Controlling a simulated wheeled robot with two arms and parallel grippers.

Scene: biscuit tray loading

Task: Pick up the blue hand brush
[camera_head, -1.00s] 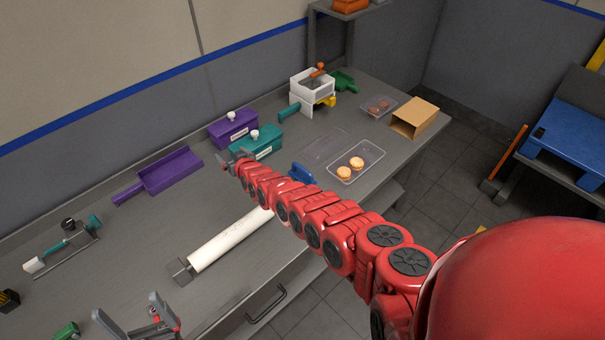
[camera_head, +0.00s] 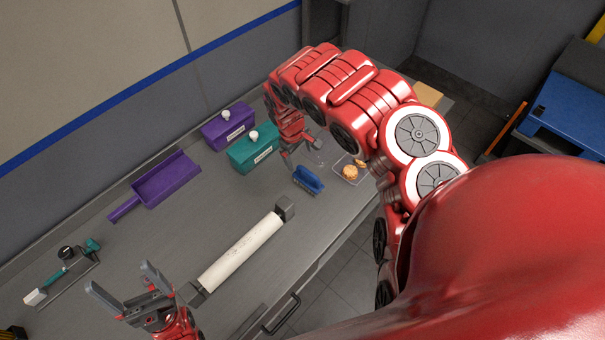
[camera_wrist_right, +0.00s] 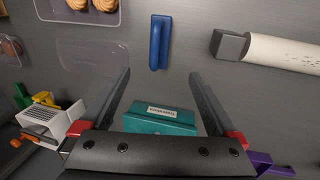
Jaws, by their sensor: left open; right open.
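The blue hand brush (camera_head: 308,179) lies on the grey bench, to the right of the teal box. It also shows in the right wrist view (camera_wrist_right: 160,42), at the upper middle, beyond the fingertips and between their lines. My right gripper (camera_head: 297,162) is just left of and behind the brush in the head view, apart from it. In the wrist view its two fingers (camera_wrist_right: 160,75) are wide apart with nothing between them but the bench and the teal box below. My left gripper (camera_head: 122,278) is open and empty over the bench's front left.
A teal box (camera_head: 252,150) and a purple box (camera_head: 229,128) stand left of the brush. A white roller (camera_head: 240,252) lies in front. A clear tray with biscuits (camera_head: 341,166) is to the right. A purple dustpan (camera_head: 165,181) lies at the back left.

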